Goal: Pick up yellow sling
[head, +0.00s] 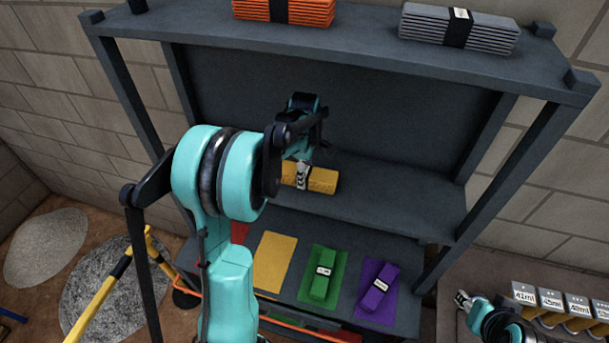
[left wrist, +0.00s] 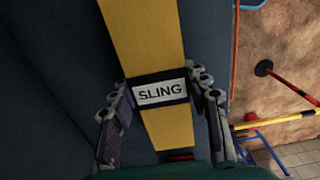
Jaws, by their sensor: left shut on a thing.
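The yellow sling (head: 322,181) is a folded bundle with a black band, on or just over the middle shelf (head: 390,190) of the dark rack. My left gripper (head: 302,176) reaches down to its left part, and my arm hides some of it. In the left wrist view the yellow sling (left wrist: 148,45) runs between the two fingers of my left gripper (left wrist: 163,110), which are shut on it at the band with the "SLING" label. I cannot tell whether it touches the shelf. My right gripper (head: 463,300) is small at the lower right, away from the rack.
The lower shelf holds an empty yellow mat (head: 275,262), a green sling (head: 322,278) and a purple sling (head: 378,287) on coloured mats. Orange (head: 285,10) and grey (head: 460,28) bundles lie on top. Rack posts flank the shelf; labelled boxes (head: 552,298) stand right.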

